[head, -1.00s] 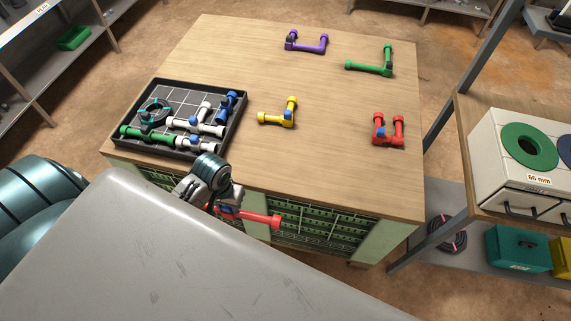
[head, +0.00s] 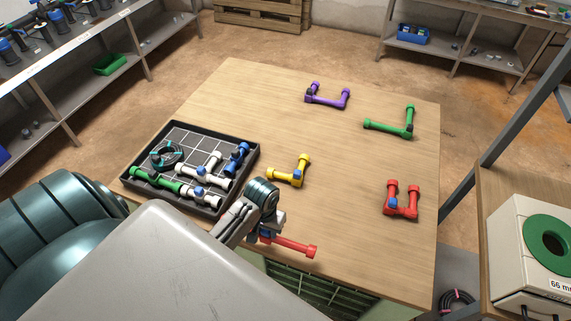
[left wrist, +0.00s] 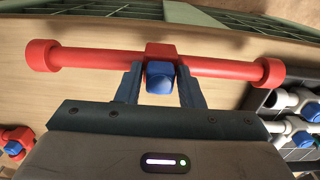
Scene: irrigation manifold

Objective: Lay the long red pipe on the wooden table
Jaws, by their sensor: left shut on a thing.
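The long red pipe (head: 297,247) has wide end caps and a blue fitting at its middle. My left gripper (head: 264,230) is shut on it there. In the left wrist view the fingers (left wrist: 160,86) flank the blue fitting, and the pipe (left wrist: 215,68) lies across them. The pipe appears over the front edge strip of the wooden table (head: 330,145); I cannot tell whether it touches the wood. In the head view its left part is hidden behind the gripper. My right gripper is not in view.
A black tray (head: 226,180) of fittings stands at the table's left. Yellow (head: 287,175), purple (head: 327,99), green (head: 388,127) and red U-shaped (head: 402,212) pipe assemblies lie on the table. Bare wood is free at the front centre. A white box (head: 515,245) stands at the right.

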